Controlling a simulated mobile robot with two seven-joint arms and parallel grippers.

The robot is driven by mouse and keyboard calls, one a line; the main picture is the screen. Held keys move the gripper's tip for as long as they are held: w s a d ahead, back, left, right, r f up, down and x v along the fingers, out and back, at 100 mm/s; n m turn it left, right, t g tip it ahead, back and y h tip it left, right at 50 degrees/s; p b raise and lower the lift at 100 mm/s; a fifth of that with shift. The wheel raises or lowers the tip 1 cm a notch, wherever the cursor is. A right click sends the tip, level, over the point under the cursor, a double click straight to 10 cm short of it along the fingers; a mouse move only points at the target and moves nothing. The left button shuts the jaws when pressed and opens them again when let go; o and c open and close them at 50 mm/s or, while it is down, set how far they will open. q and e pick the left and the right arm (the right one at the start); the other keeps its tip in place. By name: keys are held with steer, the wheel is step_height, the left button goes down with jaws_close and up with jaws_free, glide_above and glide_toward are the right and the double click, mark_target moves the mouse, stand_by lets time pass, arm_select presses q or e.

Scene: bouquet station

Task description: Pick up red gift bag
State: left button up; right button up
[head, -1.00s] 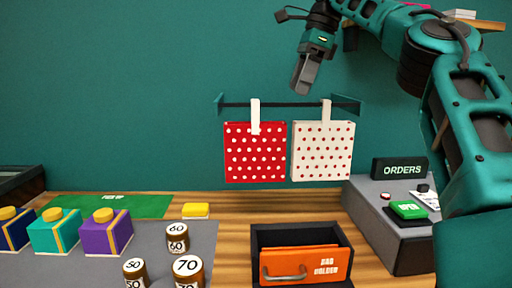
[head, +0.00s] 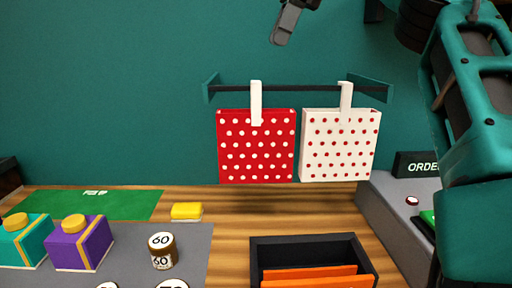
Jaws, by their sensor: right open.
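The red gift bag (head: 256,158) has white dots and a white handle strap (head: 256,100). It hangs by that strap from a dark rail (head: 300,88) on the teal wall, left of the white gift bag (head: 340,150) with red dots. My right gripper (head: 277,38) is open and empty at the top of the head view, above the rail and slightly right of the red bag. It is not touching either bag. My left gripper is not in view.
Below the bags stands a black bin (head: 312,246) with orange dividers. A grey console with an ORDERS sign (head: 418,165) is at right. Teal and purple boxes (head: 80,243), a yellow block (head: 187,211), a green mat (head: 125,205) and numbered weights (head: 163,251) are at left.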

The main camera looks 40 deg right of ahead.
mark_target(256, 84)
steer(key=x, duration=0.6)
steer(key=shift+w+x, duration=0.15)
steer(key=shift+x, duration=1.3)
steer(key=shift+w+x, duration=0.1)
steer(key=shift+x, duration=1.3)
steer(key=shift+c, duration=0.4)
steer(key=shift+r, duration=0.1)
jaws_close()
